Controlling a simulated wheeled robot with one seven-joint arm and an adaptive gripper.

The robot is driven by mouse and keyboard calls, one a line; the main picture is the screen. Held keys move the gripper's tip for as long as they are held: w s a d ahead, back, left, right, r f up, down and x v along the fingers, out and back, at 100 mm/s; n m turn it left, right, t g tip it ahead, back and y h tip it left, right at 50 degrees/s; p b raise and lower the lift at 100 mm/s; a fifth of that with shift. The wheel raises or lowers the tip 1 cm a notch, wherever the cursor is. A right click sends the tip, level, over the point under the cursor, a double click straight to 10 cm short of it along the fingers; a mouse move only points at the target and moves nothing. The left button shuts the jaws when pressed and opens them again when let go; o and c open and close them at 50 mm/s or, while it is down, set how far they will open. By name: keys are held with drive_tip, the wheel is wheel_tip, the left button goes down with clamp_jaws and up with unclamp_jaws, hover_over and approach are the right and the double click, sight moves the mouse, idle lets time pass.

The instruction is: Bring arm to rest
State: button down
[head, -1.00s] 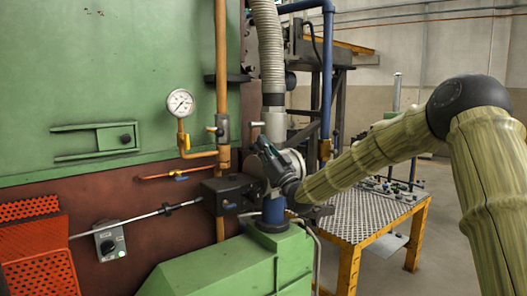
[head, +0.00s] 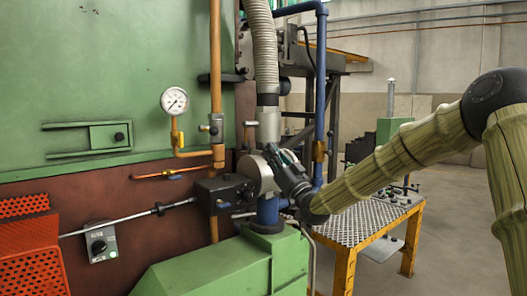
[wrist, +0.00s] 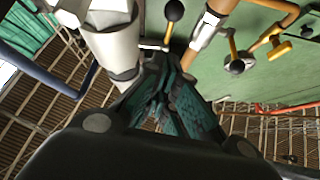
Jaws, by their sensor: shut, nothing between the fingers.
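My gripper (head: 273,153) is in the middle of the head view, in front of the grey burner body (head: 257,174) below the ribbed hose. My arm reaches in from the right edge. In the wrist view the gripper's green-padded fingers (wrist: 160,72) are drawn together with nothing held. They point up between a pale cylinder (wrist: 112,40) and a copper pipe (wrist: 212,22). I cannot tell whether the fingers touch the burner body.
A pressure gauge (head: 174,101) and a copper pipe (head: 216,60) stand left of the gripper. A blue pipe (head: 321,90) rises just right of it. A yellow-framed table (head: 345,262) stands below my arm. Open floor (head: 465,240) lies at the right.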

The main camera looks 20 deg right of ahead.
drive_tip(key=s+a+f+m+g+h+b, duration=0.1)
drive_tip(key=s+a+f+m+g+h, duration=0.2)
drive_tip(key=f, duration=1.9)
drive_tip(key=s+a+f+g+h, duration=0.25)
drive_tip(key=s+f+g, duration=0.3)
drive_tip(key=f, duration=1.55)
drive_tip(key=s+a+f+g+h, duration=0.1)
drive_tip(key=s+f+g, duration=0.2)
drive_tip(key=s+f, duration=0.55)
drive_tip(key=s+a+f+g+h, duration=0.1)
drive_tip(key=s+a+f+g, duration=0.1)
drive_tip(key=s+f, duration=0.65)
drive_tip(key=s+f+g, duration=0.3)
drive_tip(key=s+f, duration=0.2)
drive_tip(key=s, duration=0.6)
drive_tip(key=s+d+f+g+h, duration=0.1)
drive_tip(key=s+f+g, duration=0.2)
drive_tip(key=s+f, duration=0.3)
drive_tip(key=s+f+g+h, duration=0.1)
drive_tip(key=s+f+g, duration=0.3)
drive_tip(key=s, duration=1.2)
wheel_tip(320, 180, down, 2)
drive_tip(key=shift+s+d+f+m, duration=0.25)
drive_tip(key=shift+m, duration=0.05)
drive_tip(key=shift+h, duration=0.25)
